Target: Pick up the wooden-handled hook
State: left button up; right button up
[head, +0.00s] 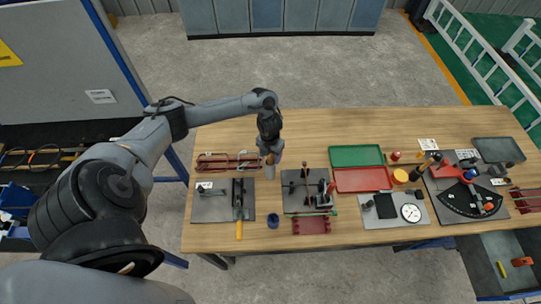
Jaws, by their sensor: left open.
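My left arm comes in from the left, and its gripper (270,172) points down over the left part of the wooden table, just right of a red rack. The gripper is open. A small tan-orange piece (270,158) shows at the gripper; it may be the wooden handle of the hook, but it is mostly hidden and too small to be sure. I cannot tell whether the fingers touch it. My right gripper is not in view.
The red rack (215,165) holds thin rods. A grey plate (208,209) carries a tool with a yellow handle (239,229). A second plate (291,205) with a fixture, a blue cup (273,221), and green (356,155) and red trays (362,180) stand nearby. The table's back strip is clear.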

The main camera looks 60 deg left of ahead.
pick_arm(q)
grip_shut()
dwell(0.3)
jog(key=shift+r, duration=0.15)
